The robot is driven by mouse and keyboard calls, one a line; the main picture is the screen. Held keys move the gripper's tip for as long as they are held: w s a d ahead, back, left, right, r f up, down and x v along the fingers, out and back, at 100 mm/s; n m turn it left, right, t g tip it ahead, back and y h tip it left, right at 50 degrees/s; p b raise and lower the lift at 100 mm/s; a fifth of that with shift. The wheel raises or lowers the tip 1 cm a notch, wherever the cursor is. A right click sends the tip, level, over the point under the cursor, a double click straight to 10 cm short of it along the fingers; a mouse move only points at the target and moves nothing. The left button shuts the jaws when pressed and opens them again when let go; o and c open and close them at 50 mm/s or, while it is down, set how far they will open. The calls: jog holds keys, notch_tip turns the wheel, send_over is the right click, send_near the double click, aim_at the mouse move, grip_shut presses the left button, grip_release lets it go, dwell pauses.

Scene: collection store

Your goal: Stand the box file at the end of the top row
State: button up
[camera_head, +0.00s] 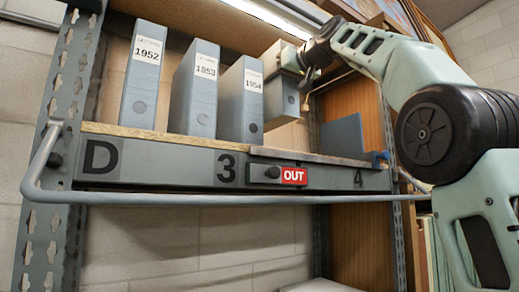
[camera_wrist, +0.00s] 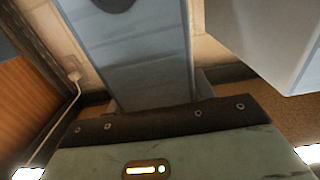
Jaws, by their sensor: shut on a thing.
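My gripper (camera_head: 293,62) is at the top shelf, shut on a blue-grey box file (camera_head: 283,97) with a pale label near its top. The held file is upright, just right of the file marked 1954 (camera_head: 253,100). Its lower edge appears above the shelf board, with wall showing beneath. Files marked 1953 (camera_head: 194,100) and 1952 (camera_head: 146,80) stand farther left. In the wrist view the held file (camera_wrist: 135,55) meets the dark edge of my gripper (camera_wrist: 155,118); another file (camera_wrist: 268,40) is at the right, with a gap between.
The shelf front (camera_head: 150,163) bears D, 3 and 4, plus a red OUT tag (camera_head: 294,176). A rail (camera_head: 200,199) runs before it. A blue-grey panel (camera_head: 343,136) stands right of the held file, with some free board between. A light strip (camera_head: 265,15) is overhead.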

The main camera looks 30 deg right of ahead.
jog(key=b, duration=0.2)
send_over(281, 121)
notch_tip(281, 121, down, 5)
jog(key=shift+f, duration=0.1)
jog(key=shift+w+f+b, duration=0.1)
jog(key=shift+f+b, duration=0.4)
jog(key=shift+f, duration=1.75)
jog(key=o, duration=1.3)
jog(key=shift+f, duration=0.1)
jog(key=shift+o, duration=0.2)
jog(key=s+b, duration=0.5)
jog(key=s, duration=0.7)
jog(key=shift+d, duration=0.25)
